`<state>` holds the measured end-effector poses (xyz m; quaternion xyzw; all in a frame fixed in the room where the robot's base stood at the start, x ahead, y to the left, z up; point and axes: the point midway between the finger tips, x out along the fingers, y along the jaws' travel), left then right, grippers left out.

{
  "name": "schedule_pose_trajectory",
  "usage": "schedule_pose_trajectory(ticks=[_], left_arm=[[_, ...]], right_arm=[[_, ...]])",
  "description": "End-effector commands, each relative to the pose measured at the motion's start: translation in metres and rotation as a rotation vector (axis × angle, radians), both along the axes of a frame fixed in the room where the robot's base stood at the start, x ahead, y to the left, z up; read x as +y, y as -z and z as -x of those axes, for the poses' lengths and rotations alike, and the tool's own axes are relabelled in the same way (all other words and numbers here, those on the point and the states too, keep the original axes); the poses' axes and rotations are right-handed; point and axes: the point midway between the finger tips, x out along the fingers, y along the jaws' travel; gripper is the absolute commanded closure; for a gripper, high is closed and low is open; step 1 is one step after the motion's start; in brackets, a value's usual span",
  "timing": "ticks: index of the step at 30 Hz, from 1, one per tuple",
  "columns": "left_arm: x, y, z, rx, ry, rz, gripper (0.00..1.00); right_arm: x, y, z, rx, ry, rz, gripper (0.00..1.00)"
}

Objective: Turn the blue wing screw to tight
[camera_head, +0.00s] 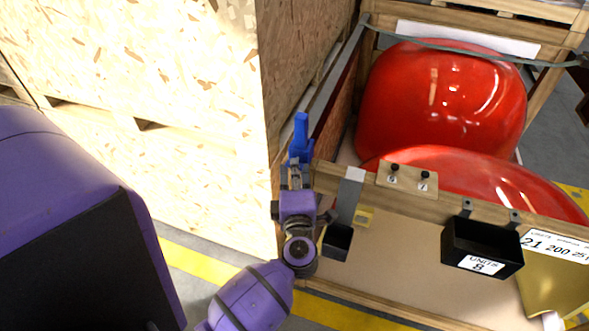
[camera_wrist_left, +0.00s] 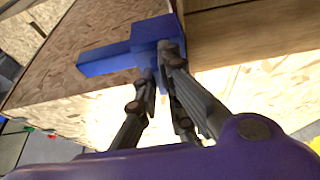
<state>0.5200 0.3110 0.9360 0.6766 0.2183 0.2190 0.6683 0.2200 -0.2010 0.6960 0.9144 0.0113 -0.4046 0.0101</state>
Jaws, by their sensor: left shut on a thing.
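The blue wing screw (camera_head: 301,128) stands at the left end of the crate's front wooden rail, with one long wing pointing up in the head view. My left gripper (camera_head: 296,165) is at its lower part, shut on it. In the left wrist view the blue wing screw (camera_wrist_left: 105,58) shows a long wing to the left and a square block against the wooden beam. The fingers of my left gripper (camera_wrist_left: 160,78) close on the block's lower part. The fingers hide part of the screw, and its thread is not visible. My right gripper is not in view.
An open wooden crate (camera_head: 400,290) holds two glossy red nosecones (camera_head: 440,100). A small black bin (camera_head: 338,243) hangs right of my gripper, and a larger black bin (camera_head: 482,247) farther right. A tall chipboard crate (camera_head: 190,130) stands close on the left.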

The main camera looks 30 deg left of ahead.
Motion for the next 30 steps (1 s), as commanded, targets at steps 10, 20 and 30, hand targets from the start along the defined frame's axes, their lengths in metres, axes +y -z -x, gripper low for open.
schedule_pose_trajectory(ticks=[10,20,30], left_arm=[[-0.0004,0.0017,-0.0001,0.040,0.001,-0.161,1.00],[0.0005,0.0045,0.0003,0.113,0.001,-0.457,1.00],[0.0018,0.0065,0.0008,0.189,0.002,-0.771,1.00]], right_arm=[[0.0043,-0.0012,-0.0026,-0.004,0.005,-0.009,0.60],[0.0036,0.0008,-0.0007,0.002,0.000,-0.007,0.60],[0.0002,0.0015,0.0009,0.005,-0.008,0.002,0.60]])
